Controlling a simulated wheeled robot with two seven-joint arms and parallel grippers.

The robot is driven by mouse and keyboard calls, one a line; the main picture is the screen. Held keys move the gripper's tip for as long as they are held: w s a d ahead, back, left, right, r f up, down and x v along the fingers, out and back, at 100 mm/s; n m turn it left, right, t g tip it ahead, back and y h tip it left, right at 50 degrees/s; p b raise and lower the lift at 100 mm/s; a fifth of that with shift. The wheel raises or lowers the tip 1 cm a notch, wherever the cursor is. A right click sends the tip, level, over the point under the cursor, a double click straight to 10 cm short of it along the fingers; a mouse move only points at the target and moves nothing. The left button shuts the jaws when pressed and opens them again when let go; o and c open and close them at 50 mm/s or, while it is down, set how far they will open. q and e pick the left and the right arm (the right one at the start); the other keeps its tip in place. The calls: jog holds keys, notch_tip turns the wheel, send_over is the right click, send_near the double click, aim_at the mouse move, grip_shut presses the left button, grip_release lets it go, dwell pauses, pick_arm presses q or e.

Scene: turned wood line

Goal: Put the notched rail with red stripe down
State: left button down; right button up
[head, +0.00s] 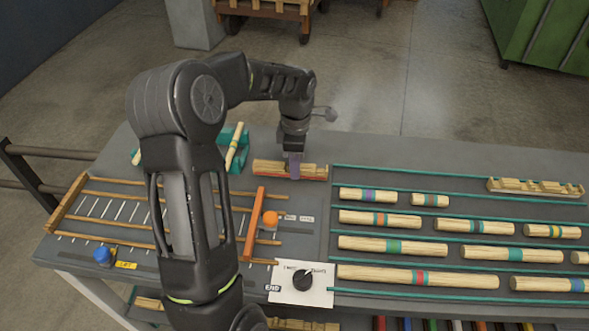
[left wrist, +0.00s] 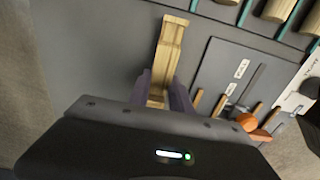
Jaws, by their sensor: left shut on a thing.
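The notched rail with red stripe (head: 262,169) is a pale wooden piece with a red line along its lower front edge. It lies level at the back middle of the grey table, left of the green-edged rows. My left gripper (head: 293,172) points down over its middle and is shut on it. In the left wrist view the rail (left wrist: 169,45) stretches out from between the dark fingers (left wrist: 166,95); its red stripe does not show there. I cannot tell whether the rail touches the tabletop. My right gripper is not in view.
Another notched rail (head: 535,188) lies at the back right. Turned wooden pieces with coloured bands (head: 380,218) fill the green-edged rows. A slatted wooden rack (head: 100,196) with an orange bar (head: 255,222) is at left. A dial plate (head: 318,296) is at the front.

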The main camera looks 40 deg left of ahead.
pick_arm(q)
notch_tip(320, 180, up, 9)
jog(key=shift+f+b, duration=0.15)
jog(key=shift+b, duration=0.2)
jog(key=shift+f, duration=0.1)
dwell(0.6)
